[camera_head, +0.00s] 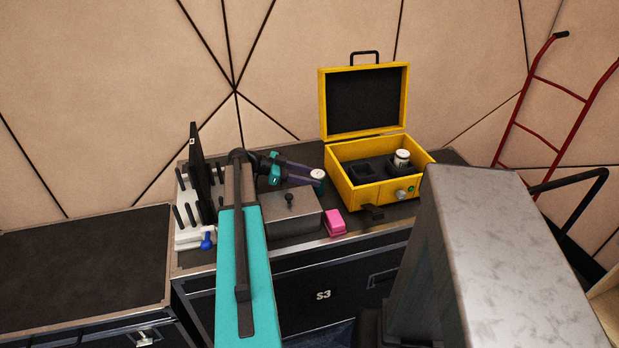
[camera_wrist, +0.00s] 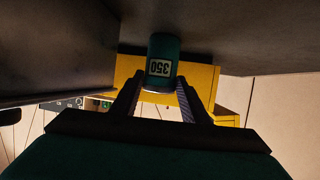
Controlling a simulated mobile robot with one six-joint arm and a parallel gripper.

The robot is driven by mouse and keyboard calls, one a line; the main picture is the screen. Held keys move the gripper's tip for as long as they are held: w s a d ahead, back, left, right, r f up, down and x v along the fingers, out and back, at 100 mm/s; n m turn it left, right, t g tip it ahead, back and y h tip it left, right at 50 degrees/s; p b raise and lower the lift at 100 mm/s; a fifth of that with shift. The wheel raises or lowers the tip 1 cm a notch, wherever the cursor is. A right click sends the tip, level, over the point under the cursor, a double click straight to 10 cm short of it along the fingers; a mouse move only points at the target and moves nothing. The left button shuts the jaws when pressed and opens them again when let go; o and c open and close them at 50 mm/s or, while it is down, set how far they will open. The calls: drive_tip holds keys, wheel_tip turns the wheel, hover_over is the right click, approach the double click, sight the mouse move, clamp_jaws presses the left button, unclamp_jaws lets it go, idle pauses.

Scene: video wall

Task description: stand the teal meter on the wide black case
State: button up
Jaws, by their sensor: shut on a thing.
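The teal meter (camera_wrist: 163,48) is a small cylinder with a "350" label that reads upside down in the wrist view. My gripper (camera_wrist: 160,100) is shut on it, one dark finger on each side. In the head view the meter (camera_head: 318,176) shows a pale top, and my gripper (camera_head: 314,179) reaches it from the left, behind a grey metal box. It looks upright, low by the case top; whether it touches is unclear. A black case marked S3 (camera_head: 390,236) carries the objects. Another black case (camera_head: 70,265) with a bare top stands lower at left.
The grey box (camera_head: 287,228) with a knob stands in front of my gripper. A pink block (camera_head: 335,222) is beside it. The open yellow case (camera_head: 372,193) holds a white-topped cylinder (camera_head: 401,160). A rack (camera_head: 193,236) with a tall black panel (camera_head: 202,175) is left.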

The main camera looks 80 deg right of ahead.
drive_tip(key=shift+f, duration=0.15)
drive_tip(key=o, duration=1.3)
drive_tip(key=shift+r, duration=0.2)
drive_tip(key=b+v, duration=0.1)
drive_tip(key=v, duration=0.5)
drive_tip(key=shift+d+f, duration=0.1)
drive_tip(key=shift+v, duration=0.8)
